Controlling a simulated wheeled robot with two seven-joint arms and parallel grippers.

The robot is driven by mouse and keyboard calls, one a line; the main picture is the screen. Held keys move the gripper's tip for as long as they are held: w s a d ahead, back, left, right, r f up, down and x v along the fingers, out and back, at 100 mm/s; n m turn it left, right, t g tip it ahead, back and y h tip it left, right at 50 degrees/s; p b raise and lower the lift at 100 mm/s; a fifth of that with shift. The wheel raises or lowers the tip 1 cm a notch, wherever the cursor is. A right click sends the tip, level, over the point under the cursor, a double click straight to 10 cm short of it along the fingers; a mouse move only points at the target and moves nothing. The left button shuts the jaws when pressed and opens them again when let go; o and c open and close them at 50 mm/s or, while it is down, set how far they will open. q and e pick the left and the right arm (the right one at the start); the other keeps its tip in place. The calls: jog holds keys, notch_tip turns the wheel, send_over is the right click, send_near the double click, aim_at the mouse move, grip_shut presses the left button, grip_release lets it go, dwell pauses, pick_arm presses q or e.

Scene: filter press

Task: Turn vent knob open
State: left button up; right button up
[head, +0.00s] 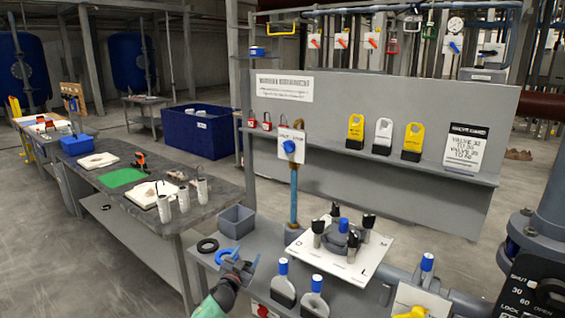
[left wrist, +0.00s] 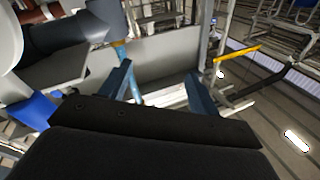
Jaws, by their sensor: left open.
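A blue knob (head: 289,147) sits on a white label plate at the top of a light blue upright pipe (head: 293,200); it looks like the vent knob, though I cannot read the plate fully. My left gripper (head: 240,263) is open and empty, low in the head view, left of and below that knob and apart from it. In the left wrist view its two fingers (left wrist: 160,88) stand apart with nothing between them held. A light blue pipe shows behind the left finger there; no knob is clear. My right gripper is not in view.
A white board (head: 368,262) with black-topped knobs lies right of the pipe. Blue-capped handles (head: 283,280) stand in front. A grey bin (head: 236,221) and rings (head: 207,245) are near my left gripper. A grey panel (head: 385,110) with padlock tags stands behind.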

pick_arm(q)
jog(key=w+d+r+m+h, duration=0.2)
jog(key=w+r+m+h, duration=0.1)
jog(key=r, duration=0.6)
jog(key=w+d+r+m+h, duration=0.2)
jog(key=w+r+m+h, duration=0.15)
jog(key=r, duration=0.55)
jog(key=m+g+h, duration=0.5)
jog(key=m+g, duration=0.1)
send_near(284, 148)
jog(key=d, duration=0.1)
jog(key=p+x, duration=0.3)
jog(key=x, duration=0.4)
jog(key=shift+w, duration=0.25)
jog(key=shift+w+d+r+p, duration=0.1)
jog(key=shift+w+d+p, duration=0.25)
jog(key=shift+d, duration=0.1)
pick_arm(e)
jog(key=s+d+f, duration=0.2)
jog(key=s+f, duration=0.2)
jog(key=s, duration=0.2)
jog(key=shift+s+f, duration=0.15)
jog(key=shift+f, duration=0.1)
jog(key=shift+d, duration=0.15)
pick_arm(q)
jog(key=c, duration=1)
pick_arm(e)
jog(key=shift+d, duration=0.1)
